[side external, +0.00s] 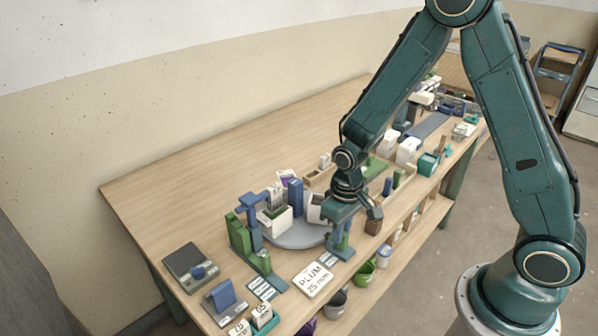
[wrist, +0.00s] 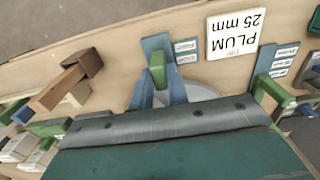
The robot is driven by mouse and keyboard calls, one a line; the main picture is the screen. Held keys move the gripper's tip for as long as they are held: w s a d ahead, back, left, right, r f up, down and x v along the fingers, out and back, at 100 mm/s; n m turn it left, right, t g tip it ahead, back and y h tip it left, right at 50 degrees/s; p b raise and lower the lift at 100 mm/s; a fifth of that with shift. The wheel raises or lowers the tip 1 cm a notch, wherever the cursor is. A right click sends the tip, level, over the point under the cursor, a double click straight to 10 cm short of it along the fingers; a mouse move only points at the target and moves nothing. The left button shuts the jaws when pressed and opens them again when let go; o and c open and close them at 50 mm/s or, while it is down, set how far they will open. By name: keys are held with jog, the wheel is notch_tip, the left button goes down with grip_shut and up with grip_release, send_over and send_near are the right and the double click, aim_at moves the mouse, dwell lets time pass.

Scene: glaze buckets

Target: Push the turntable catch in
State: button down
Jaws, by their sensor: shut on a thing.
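The round grey turntable (side external: 298,236) sits on the bench, with white boxes (side external: 276,222) and a blue block (side external: 295,196) on it. A blue-and-green catch stand (side external: 341,247) is at its right front edge. My gripper (side external: 347,212) is low over this stand, shut on what looks like the top of the catch. How far in the catch sits cannot be seen.
A PLUM 25 mm card (side external: 313,279) lies in front. A brown block (side external: 374,226) is close right of my gripper. Buckets (side external: 364,272) hang below the front edge. The back left bench is clear.

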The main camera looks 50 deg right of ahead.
jog(key=shift+w, duration=0.85)
dwell(0.3)
jog(key=c, duration=1.5)
grip_release()
jog(key=shift+o, duration=0.2)
notch_tip(320, 180, up, 7)
